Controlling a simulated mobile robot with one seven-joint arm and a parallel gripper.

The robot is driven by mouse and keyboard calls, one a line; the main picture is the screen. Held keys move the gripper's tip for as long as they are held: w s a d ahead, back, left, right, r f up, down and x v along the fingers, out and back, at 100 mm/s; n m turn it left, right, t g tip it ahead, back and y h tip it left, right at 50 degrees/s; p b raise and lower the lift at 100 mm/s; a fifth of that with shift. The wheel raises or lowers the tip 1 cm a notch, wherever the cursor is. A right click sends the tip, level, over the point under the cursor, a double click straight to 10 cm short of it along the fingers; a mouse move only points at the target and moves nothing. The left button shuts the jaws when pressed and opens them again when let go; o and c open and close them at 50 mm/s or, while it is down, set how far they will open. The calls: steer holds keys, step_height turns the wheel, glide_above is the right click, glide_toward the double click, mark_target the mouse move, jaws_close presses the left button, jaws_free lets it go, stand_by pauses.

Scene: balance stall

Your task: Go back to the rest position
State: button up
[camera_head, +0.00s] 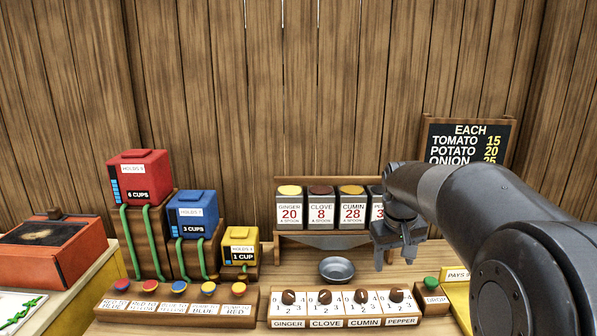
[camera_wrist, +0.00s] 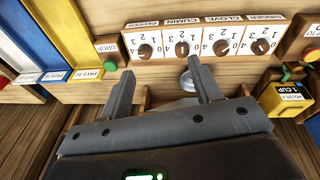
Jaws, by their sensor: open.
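My gripper (camera_head: 401,257) hangs in front of the spice rack at the right in the head view, partly covering the last spice box. In the wrist view my gripper (camera_wrist: 161,90) has its two fingers spread apart with nothing between them. It appears open and empty. My dark arm reaches in from the lower right of the head view. A small grey metal bowl (camera_head: 337,269) sits on the counter left of my gripper and apart from it.
A dial panel (camera_head: 345,322) labelled ginger, clove, cumin and pepper stands at the front, with a green drop button (camera_head: 431,283) beside it. Red (camera_head: 139,176), blue (camera_head: 191,211) and yellow (camera_head: 241,246) cup boxes stand left. A price board (camera_head: 466,143) stands behind my arm.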

steer(key=s+a+m+t, duration=0.1)
steer(key=s+a, duration=0.2)
steer(key=s, duration=1)
steer(key=s+a+f+t+y, duration=0.1)
steer(key=s+a+t, duration=0.1)
steer(key=s, duration=1.1)
steer(key=shift+a+m+t, duration=0.3)
steer(key=shift+a+m, duration=0.1)
steer(key=shift+a, duration=0.5)
steer(key=shift+c, duration=0.2)
